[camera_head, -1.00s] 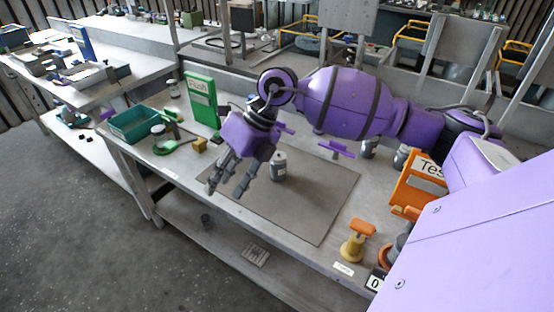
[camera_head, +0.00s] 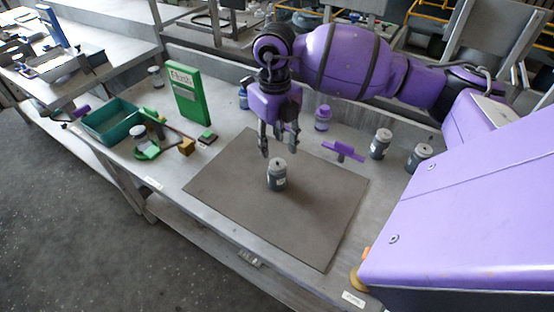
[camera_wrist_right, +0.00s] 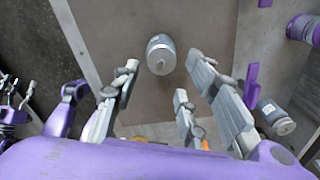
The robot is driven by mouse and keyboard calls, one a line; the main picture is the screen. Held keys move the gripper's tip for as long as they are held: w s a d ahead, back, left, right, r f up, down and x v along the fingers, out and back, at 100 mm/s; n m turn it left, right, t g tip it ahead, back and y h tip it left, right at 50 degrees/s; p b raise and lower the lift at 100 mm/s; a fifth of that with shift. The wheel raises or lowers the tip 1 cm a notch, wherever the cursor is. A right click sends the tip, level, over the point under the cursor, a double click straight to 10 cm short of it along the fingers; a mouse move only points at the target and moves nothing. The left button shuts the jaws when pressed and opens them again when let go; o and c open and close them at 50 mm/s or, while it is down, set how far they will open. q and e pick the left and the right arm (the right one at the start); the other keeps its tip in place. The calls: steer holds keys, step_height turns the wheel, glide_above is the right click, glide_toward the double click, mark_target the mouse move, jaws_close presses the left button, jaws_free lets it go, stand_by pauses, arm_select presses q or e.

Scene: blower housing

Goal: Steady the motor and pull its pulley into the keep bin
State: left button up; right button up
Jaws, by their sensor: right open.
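The motor, a small dark grey cylinder (camera_head: 277,175) with a light band, stands upright on the grey-brown mat (camera_head: 225,185). It also shows in the right wrist view (camera_wrist_right: 160,57). A small pale piece, perhaps the pulley, is on its top. My right gripper (camera_head: 280,150) hangs just above and behind the motor with its fingers down, open and empty. In the wrist view the fingers (camera_wrist_right: 170,95) are spread, apart from the motor. Grey finger-like parts with purple (camera_wrist_right: 15,108) at that view's left edge may be my left gripper. I cannot tell which container is the keep bin.
A teal tray (camera_head: 112,122) and a green labelled panel (camera_head: 186,92) stand at the left. A purple bracket (camera_head: 343,151), a purple bottle (camera_head: 322,118) and two dark cylinders (camera_head: 380,143) are behind and right of the mat. The mat around the motor is clear.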

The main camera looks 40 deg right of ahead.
mark_target(275, 165)
steer(key=shift+s+a+f, duration=0.1)
steer(key=shift+s+f, duration=0.1)
steer(key=shift+f, duration=0.25)
steer(key=shift+s+a+f, duration=0.1)
steer(key=shift+s+f, duration=0.05)
steer(key=shift+f, duration=0.3)
step_height(275, 165, down, 4)
steer(key=shift+w+r+p, duration=0.1)
steer(key=shift+p, duration=0.3)
steer(key=shift+f, duration=0.3)
arm_select(q)
steer(key=shift+a+r, duration=0.15)
steer(key=shift+r, duration=0.4)
arm_select(e)
steer(key=shift+c, duration=0.5)
jaws_close()
steer(key=shift+r, duration=0.15)
